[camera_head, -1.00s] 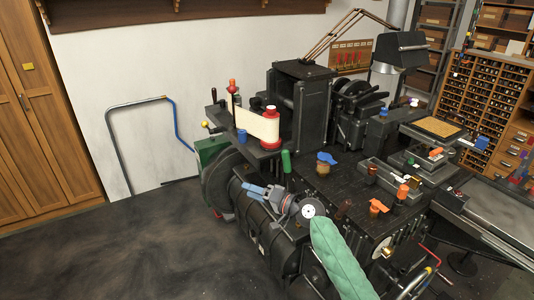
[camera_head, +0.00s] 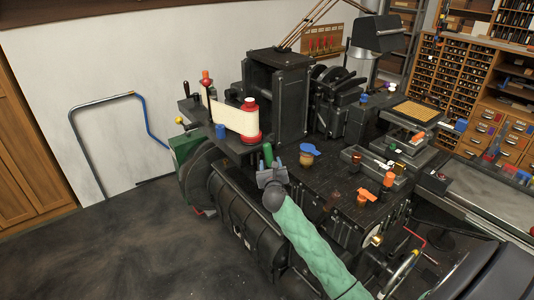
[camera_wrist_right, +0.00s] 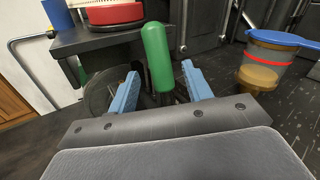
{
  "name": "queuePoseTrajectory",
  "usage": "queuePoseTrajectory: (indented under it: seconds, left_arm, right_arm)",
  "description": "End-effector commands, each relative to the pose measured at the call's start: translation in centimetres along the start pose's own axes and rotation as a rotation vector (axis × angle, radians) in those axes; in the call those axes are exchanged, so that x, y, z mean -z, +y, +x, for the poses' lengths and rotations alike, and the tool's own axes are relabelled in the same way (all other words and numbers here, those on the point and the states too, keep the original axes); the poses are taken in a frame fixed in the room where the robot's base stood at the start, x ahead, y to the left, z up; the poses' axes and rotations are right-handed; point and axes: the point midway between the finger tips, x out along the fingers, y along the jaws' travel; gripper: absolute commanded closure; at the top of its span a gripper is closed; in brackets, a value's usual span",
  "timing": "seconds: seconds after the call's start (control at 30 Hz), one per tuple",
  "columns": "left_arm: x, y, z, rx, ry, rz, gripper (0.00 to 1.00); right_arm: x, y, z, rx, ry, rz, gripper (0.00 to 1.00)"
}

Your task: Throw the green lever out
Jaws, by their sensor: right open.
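The green lever (camera_head: 267,154) stands upright at the front left edge of the black machine's top. In the right wrist view the green lever (camera_wrist_right: 158,55) rises between the two blue fingers of my right gripper (camera_wrist_right: 160,75). The fingers are apart, one on each side of it, with visible gaps. In the head view my right gripper (camera_head: 271,172) is at the lever and hides its lower part. My left gripper is not in view.
A jar with a blue lid (camera_head: 307,155) stands right of the lever. Orange-topped knobs (camera_head: 388,180) and a tray of small parts are further right. Open floor (camera_head: 110,250) lies at the left.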

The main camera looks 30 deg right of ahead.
Motion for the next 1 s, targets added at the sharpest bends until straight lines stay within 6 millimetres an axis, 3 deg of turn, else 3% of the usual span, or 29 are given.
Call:
queuePoseTrajectory:
  seconds: [0.17,0.6,1.0]
  left_arm:
    - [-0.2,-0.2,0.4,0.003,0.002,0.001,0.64]
    - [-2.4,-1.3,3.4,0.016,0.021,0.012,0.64]
    - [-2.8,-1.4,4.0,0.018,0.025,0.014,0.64]
  right_arm:
    - [-0.2,0.0,1.1,-0.001,-0.002,0.017,0.50]
    - [-0.3,0.1,6.8,-0.003,-0.004,0.014,0.50]
    - [-0.1,0.1,7.8,-0.004,-0.005,0.014,0.50]
